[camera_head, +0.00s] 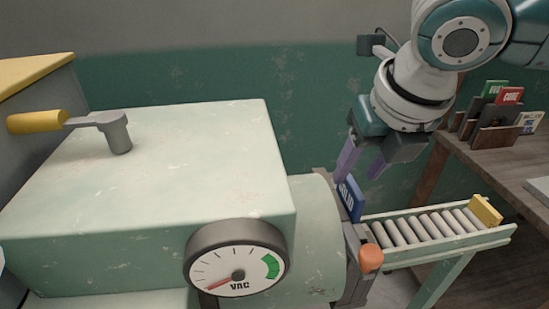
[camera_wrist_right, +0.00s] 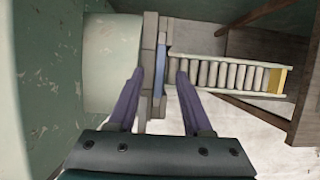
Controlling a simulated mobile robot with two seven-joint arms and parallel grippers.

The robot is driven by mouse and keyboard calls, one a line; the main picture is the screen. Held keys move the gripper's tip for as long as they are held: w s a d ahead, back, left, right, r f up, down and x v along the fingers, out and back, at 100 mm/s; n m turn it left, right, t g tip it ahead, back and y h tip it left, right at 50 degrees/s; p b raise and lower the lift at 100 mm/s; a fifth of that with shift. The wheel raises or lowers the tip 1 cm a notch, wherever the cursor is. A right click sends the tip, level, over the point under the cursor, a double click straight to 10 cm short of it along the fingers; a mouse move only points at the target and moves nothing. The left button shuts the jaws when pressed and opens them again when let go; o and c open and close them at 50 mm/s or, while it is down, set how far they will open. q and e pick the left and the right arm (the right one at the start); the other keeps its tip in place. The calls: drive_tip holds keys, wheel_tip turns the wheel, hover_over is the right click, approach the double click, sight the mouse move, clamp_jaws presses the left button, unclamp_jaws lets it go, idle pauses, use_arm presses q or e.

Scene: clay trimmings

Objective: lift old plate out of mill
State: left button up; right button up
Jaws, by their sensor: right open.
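The mill (camera_head: 150,180) is a pale green machine with a round barrel end (camera_head: 315,230) on its right. A blue plate (camera_head: 351,199) with white lettering stands upright in the dark frame at the barrel's end; its lower part is hidden in the frame. In the right wrist view the plate (camera_wrist_right: 160,72) shows as a thin blue strip. My right gripper (camera_head: 361,170) is open, with purple fingers pointing down just above the plate. In the wrist view its fingertips (camera_wrist_right: 160,74) lie one on each side of the strip. I cannot tell whether they touch it. My left gripper is not in view.
A roller conveyor (camera_head: 440,228) runs right from the frame, with a yellow block (camera_head: 485,211) at its far end. An orange knob (camera_head: 370,258) sits at the frame's front. A vacuum gauge (camera_head: 238,262) and a yellow-handled lever (camera_head: 70,122) are on the mill. A wooden table (camera_head: 495,160) stands right.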

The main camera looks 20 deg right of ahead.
sight(353, 182)
drive_tip(key=x, duration=0.4)
drive_tip(key=shift+s+f+b, duration=0.1)
drive_tip(key=shift+f+b, duration=0.1)
drive_tip(key=shift+b, duration=0.15)
clamp_jaws()
drive_tip(key=shift+r, duration=0.1)
idle(0.9)
